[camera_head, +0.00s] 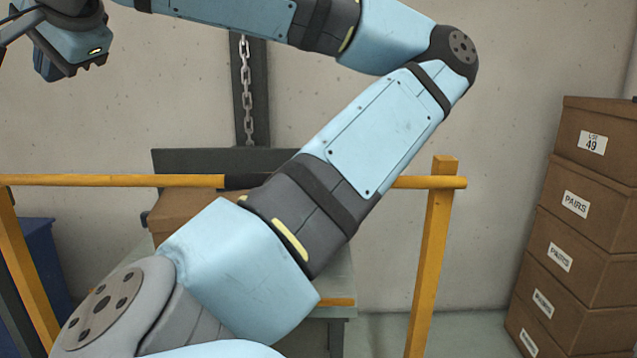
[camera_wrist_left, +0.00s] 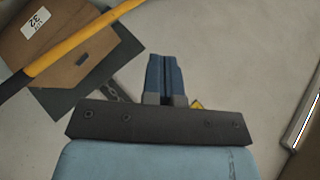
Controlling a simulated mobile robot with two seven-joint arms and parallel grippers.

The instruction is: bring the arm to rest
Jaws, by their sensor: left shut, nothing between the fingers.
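My left arm (camera_head: 375,130) rises from the bottom left of the head view, bends at an elbow at the upper right and runs back to the left. Its left gripper (camera_head: 46,66) hangs in the air at the upper left, well above the yellow rail and partly cut off by the frame edge. In the left wrist view the two blue fingers of the left gripper (camera_wrist_left: 165,62) lie together, shut and empty. They touch nothing. My right gripper is in neither view.
A yellow rail (camera_head: 110,180) with posts crosses in front of a table partly hidden by my arm. A brown box (camera_head: 185,207) sits there. A blue bin (camera_head: 40,250) stands left. Labelled cartons (camera_head: 590,195) are stacked right. A chain (camera_head: 246,90) hangs behind.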

